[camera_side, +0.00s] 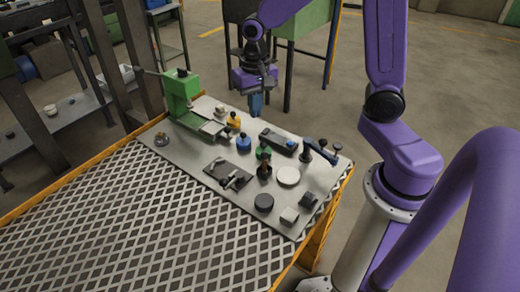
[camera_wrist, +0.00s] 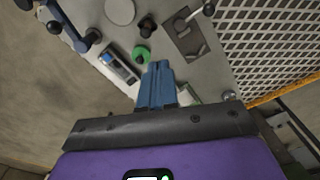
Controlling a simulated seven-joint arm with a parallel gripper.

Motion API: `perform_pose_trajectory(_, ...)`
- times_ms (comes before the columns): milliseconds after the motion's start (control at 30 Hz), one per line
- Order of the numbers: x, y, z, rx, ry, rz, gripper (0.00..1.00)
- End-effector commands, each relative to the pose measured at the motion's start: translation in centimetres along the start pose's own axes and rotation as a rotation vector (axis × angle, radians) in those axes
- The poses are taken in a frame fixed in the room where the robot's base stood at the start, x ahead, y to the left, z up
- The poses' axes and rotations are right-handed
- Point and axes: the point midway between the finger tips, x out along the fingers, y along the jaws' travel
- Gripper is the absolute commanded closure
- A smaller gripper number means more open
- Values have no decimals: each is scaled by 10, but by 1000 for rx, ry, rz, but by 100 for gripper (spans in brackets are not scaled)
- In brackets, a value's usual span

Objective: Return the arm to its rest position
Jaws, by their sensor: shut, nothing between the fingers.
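My gripper (camera_side: 256,104) is above the far edge of the grey work plate in the side view, pointing down. Its blue fingers are together and empty; they also show in the wrist view (camera_wrist: 157,85). My purple arm comes in from the right of the side view and reaches across to the far side. No object touches the fingers. In the wrist view the fingers hide part of the plate below.
The mesh table top (camera_side: 130,225) is clear.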

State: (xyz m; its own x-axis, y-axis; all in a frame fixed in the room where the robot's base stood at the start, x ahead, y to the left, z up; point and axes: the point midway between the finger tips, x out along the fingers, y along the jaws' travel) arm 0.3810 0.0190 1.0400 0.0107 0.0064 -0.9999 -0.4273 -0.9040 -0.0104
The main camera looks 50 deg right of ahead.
Motion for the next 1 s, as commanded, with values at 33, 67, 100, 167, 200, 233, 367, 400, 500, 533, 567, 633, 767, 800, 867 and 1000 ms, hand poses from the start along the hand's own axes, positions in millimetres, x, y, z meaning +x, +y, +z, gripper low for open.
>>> perform_pose_trajectory(33, -5, -3, 17, -101, 3, -4, 100)
perform_pose_trajectory(67, -7, -3, 26, -159, 3, -4, 100)
perform_pose_trajectory(100, -10, -4, 38, -238, 3, -5, 100)
perform_pose_trajectory(167, -14, -3, 56, -355, 3, -6, 100)
perform_pose_trajectory(200, -16, -2, 68, -433, 4, -7, 100)
perform_pose_trajectory(233, -18, -2, 77, -492, 4, -8, 100)
perform_pose_trajectory(367, -24, 7, 114, -745, 5, -11, 100)
perform_pose_trajectory(400, -26, 10, 126, -823, 6, -12, 100)
perform_pose_trajectory(500, -30, 21, 152, -1018, 7, -15, 100)
perform_pose_trajectory(533, -30, 25, 159, -1075, 8, -17, 100)
perform_pose_trajectory(567, -31, 29, 166, -1130, 8, -17, 100)
perform_pose_trajectory(633, -32, 38, 180, -1250, 9, -18, 100)
perform_pose_trajectory(767, -33, 52, 199, -1423, 10, -21, 100)
perform_pose_trajectory(800, -34, 55, 203, -1461, 10, -22, 100)
perform_pose_trajectory(867, -34, 58, 207, -1502, 10, -21, 100)
perform_pose_trajectory(1000, -34, 62, 211, -1543, 9, -21, 100)
